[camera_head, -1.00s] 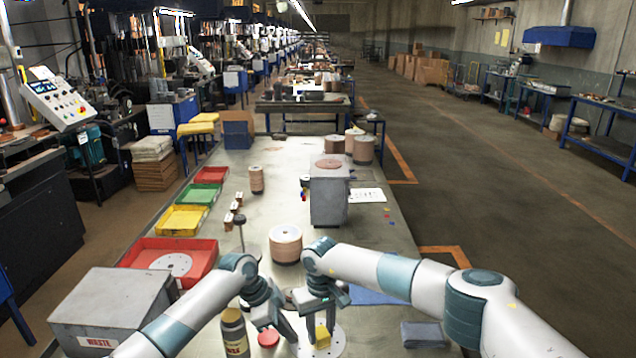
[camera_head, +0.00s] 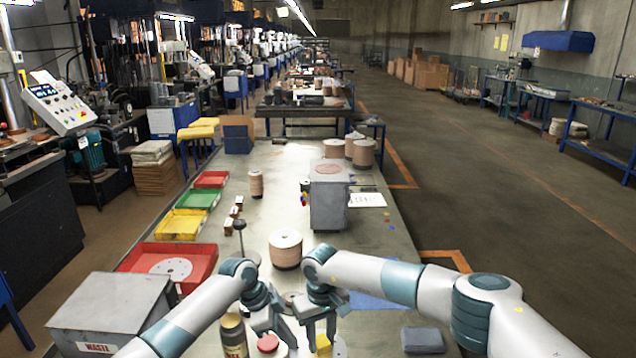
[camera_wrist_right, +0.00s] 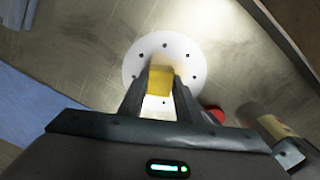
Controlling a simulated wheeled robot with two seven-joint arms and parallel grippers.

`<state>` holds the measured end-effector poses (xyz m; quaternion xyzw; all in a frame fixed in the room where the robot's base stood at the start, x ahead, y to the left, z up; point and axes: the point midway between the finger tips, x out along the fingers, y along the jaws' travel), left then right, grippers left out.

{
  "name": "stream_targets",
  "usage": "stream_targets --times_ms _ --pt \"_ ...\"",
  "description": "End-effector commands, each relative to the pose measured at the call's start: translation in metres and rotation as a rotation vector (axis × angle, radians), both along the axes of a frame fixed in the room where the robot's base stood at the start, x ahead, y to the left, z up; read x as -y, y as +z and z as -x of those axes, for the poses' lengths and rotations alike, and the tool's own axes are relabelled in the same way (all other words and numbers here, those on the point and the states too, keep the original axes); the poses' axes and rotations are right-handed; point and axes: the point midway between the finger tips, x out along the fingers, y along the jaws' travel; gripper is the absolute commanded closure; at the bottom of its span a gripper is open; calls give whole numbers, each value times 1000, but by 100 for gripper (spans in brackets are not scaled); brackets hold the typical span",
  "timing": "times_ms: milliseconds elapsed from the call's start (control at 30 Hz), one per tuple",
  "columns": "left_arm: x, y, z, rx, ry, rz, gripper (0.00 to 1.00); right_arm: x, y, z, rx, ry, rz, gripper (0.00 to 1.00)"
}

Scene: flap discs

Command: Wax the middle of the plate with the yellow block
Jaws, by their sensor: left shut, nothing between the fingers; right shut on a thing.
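The yellow block (camera_head: 323,344) is held between the fingers of my right gripper (camera_head: 318,325), low over the bench near the bottom edge of the head view. In the right wrist view the yellow block (camera_wrist_right: 160,80) covers the middle of the plate (camera_wrist_right: 138,68), a white disc with small holes around its rim. I cannot tell whether the block touches the plate. The plate (camera_head: 340,346) is partly hidden and cut off in the head view. My left gripper (camera_head: 276,328) is shut and empty, left of the right one, near the red lid (camera_head: 268,343).
A large spool (camera_head: 285,249) and a grey block-shaped stand (camera_head: 328,205) are farther back. The waste box (camera_head: 110,305) and a red tray (camera_head: 205,262) are on the left. A grey cloth (camera_head: 423,340) lies at right.

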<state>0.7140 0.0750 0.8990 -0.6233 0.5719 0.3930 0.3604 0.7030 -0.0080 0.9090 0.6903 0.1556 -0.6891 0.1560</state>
Motion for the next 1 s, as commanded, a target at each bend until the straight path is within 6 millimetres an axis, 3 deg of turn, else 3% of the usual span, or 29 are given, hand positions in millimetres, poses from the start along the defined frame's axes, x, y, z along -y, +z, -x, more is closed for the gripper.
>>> stream_targets --times_ms 200,667,1000 --pt "0 0 0 0 0 0 100 1 -2 14 -5 1 1 100" --pt "0 0 0 0 0 0 100 0 -1 17 -4 2 1 100" --pt "0 0 0 0 0 0 100 1 1 38 -3 3 0 100"
